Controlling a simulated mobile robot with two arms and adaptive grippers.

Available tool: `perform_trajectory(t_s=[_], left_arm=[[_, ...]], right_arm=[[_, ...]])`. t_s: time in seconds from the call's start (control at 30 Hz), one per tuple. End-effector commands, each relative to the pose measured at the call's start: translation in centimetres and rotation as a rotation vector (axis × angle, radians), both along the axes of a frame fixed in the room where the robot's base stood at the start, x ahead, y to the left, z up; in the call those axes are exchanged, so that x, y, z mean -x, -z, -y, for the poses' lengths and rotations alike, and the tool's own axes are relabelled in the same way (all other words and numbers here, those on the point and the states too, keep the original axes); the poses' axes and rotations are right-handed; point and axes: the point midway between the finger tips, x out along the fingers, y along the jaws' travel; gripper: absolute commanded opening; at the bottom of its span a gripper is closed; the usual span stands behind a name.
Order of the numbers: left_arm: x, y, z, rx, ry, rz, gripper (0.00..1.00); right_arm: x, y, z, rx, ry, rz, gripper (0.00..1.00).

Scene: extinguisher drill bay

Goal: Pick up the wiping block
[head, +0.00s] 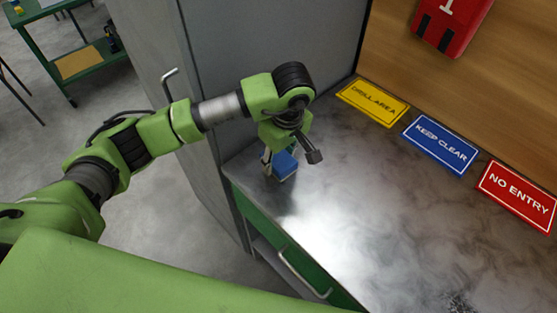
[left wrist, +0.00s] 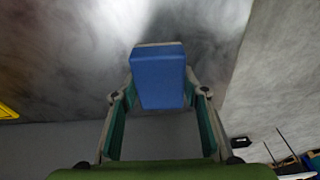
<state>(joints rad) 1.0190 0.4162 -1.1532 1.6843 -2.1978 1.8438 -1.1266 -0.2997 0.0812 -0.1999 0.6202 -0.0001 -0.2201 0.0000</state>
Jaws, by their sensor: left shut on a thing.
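The wiping block (head: 284,165) is a blue block with a paler layer along one side. In the head view it is at the far left corner of the metal bench top, partly hidden by my left gripper (head: 277,161). In the left wrist view the block (left wrist: 158,78) sits between the fingertips of my left gripper (left wrist: 160,94), which is shut on it. I cannot tell whether the block touches the bench or is just above it. My right gripper is not in view.
The bench top (head: 370,190) is clear to the right. Yellow (head: 372,102), blue (head: 440,143) and red (head: 517,195) signs lie along its back edge. A grey cabinet (head: 275,50) stands close behind the arm. A green trolley (head: 75,55) is far left.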

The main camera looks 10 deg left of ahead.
Motion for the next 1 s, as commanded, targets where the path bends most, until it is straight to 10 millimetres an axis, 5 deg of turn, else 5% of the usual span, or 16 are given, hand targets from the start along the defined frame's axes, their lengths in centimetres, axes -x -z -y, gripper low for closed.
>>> perform_trajectory(t_s=[0.43,0.6,0.9,1.0], left_arm=[[0.0,-0.8,0.0,0.001,0.0,-0.002,0.17],[-0.3,-3.1,0.0,0.0,0.001,0.009,0.17],[4.8,-9.8,0.7,-0.003,0.004,0.01,0.17],[7.2,-10.5,1.2,-0.002,0.007,0.007,0.17]], right_arm=[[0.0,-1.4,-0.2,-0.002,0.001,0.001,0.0],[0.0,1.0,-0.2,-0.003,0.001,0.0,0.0],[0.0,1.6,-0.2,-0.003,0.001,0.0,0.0],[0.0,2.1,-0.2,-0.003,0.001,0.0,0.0]])
